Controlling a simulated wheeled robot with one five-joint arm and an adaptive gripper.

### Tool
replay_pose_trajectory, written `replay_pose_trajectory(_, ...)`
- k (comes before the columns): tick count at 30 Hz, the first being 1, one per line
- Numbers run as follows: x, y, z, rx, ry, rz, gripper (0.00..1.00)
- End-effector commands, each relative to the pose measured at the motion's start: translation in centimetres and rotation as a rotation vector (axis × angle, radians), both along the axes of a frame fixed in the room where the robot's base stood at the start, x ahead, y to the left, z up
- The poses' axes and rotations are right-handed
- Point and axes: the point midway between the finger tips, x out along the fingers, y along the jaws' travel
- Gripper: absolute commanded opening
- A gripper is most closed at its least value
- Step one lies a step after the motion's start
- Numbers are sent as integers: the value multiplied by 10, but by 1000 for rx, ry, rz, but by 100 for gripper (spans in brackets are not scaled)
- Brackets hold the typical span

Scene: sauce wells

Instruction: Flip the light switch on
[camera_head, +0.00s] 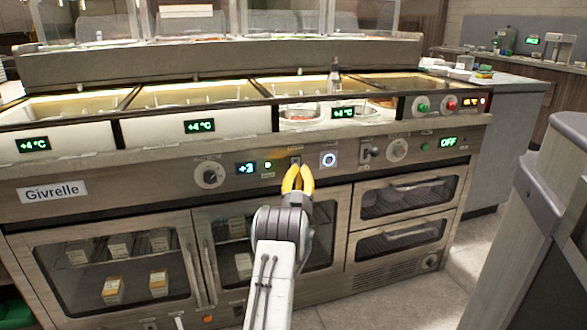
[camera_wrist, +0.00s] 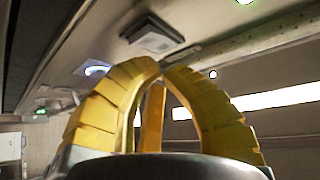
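A small square switch plate (camera_head: 295,161) with a label above it sits on the steel front panel of the counter, just above my fingertips. In the wrist view a square raised switch (camera_wrist: 151,36) shows just beyond the fingertips. The switch's on or off position is too small to tell.
On the same panel are a round blue-lit button (camera_head: 328,160), a knob (camera_head: 209,174), a toggle lever (camera_head: 369,151) and another knob (camera_head: 397,149). A green display (camera_head: 448,142) reads OFF. Glass-fronted cabinets (camera_head: 116,268) and drawers lie below. Floor shows at the right.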

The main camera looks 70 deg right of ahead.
Motion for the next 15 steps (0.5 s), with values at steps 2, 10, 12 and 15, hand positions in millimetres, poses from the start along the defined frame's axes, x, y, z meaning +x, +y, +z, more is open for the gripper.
replay_pose_trajectory(2, 0, -1, -1, 0, -1, 1, 0)
replay_pose_trajectory(10, 0, -1, -1, 1, 0, 1, 0)
replay_pose_trajectory(12, 0, -1, -1, 1, 0, 1, 2)
replay_pose_trajectory(15, 0, -1, -1, 1, 0, 1, 0)
